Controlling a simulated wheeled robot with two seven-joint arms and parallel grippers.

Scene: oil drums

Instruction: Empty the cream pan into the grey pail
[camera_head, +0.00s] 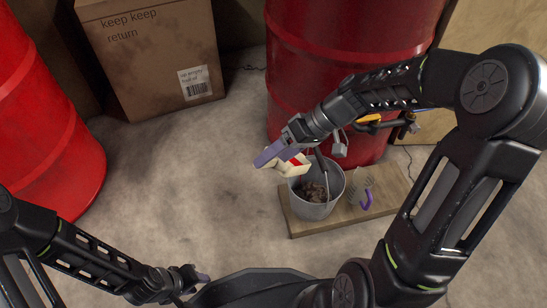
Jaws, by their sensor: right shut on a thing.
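The grey pail (314,211) stands on a wooden board at the foot of a red drum, with brown lumps (314,190) inside. The cream pan (284,168) is at the pail's upper left, with a red patch showing on it. My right gripper (277,152), with purple fingers, is shut on the pan and holds it close to the pail's rim. The fingers hide part of the pan, and I cannot see what is in it. My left gripper (196,283) is low in the picture, away from the pail; its jaw opening is not clear.
Red drums stand behind the pail (300,75) and at the left (45,130). A cardboard box (150,50) is at the back left. The floor left of the pail is clear.

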